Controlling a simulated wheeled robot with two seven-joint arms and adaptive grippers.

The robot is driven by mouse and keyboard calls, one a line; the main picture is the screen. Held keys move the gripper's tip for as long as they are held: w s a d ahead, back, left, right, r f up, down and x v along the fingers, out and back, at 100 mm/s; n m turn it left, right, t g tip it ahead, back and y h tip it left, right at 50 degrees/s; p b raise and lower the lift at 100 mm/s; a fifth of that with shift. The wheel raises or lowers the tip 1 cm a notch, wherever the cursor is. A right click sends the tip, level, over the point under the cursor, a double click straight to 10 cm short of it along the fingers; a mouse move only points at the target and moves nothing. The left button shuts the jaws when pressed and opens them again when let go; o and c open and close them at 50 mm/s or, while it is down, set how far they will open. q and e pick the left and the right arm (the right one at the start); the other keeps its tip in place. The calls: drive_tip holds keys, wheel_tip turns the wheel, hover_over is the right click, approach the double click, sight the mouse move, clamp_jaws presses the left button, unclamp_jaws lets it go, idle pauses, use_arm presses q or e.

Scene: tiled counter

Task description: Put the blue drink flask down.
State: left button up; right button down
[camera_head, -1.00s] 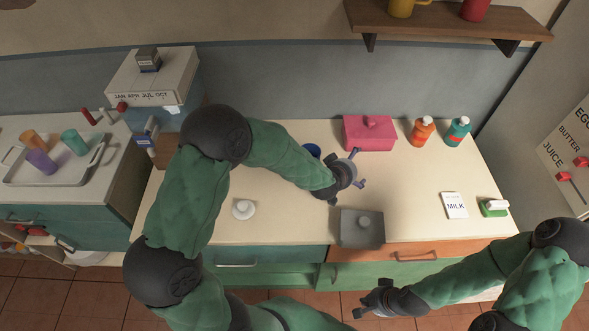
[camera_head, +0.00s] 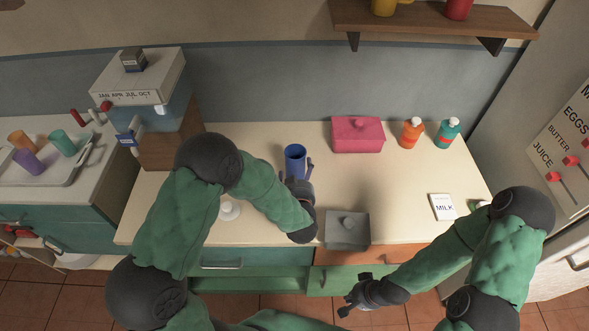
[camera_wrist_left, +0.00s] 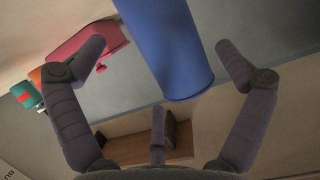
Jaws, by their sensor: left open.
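The blue drink flask (camera_head: 295,158) stands upright on the counter, left of the pink box. My left gripper (camera_head: 297,176) is open on the near side of the flask, and its wrist hides the counter just in front. In the left wrist view the flask (camera_wrist_left: 168,45) shows large between the spread fingers (camera_wrist_left: 160,75), with a visible gap to either side; nothing is gripped. My right gripper (camera_head: 354,294) hangs low in front of the counter, over the floor; its fingers are too small and dark to read.
A pink box (camera_head: 358,134), an orange bottle (camera_head: 411,133) and a teal bottle (camera_head: 447,133) stand at the back right. A grey lidded box (camera_head: 347,230) is at the front edge, a milk card (camera_head: 442,207) to the right. The counter's middle is clear.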

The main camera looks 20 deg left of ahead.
sight(300, 165)
use_arm(q)
drive_tip(key=shift+b+x, duration=0.8)
drive_tip(key=shift+x, duration=2.25)
drive_tip(key=shift+d, duration=0.1)
drive_tip(key=c, duration=1.1)
drive_tip(key=shift+r, duration=0.15)
drive_tip(key=shift+r+p, duration=0.35)
drive_tip(key=shift+r, duration=0.3)
drive_tip(key=s+r+p, duration=0.1)
drive_tip(key=s+r, duration=0.2)
drive_tip(key=s, duration=0.1)
drive_tip(key=s+r+p, duration=0.2)
drive_tip(key=s+r, duration=0.2)
drive_tip(key=s, duration=0.1)
drive_tip(key=s+r+p, duration=0.2)
drive_tip(key=s+r, duration=0.2)
drive_tip(key=s, duration=0.1)
drive_tip(key=shift+d+r, duration=0.25)
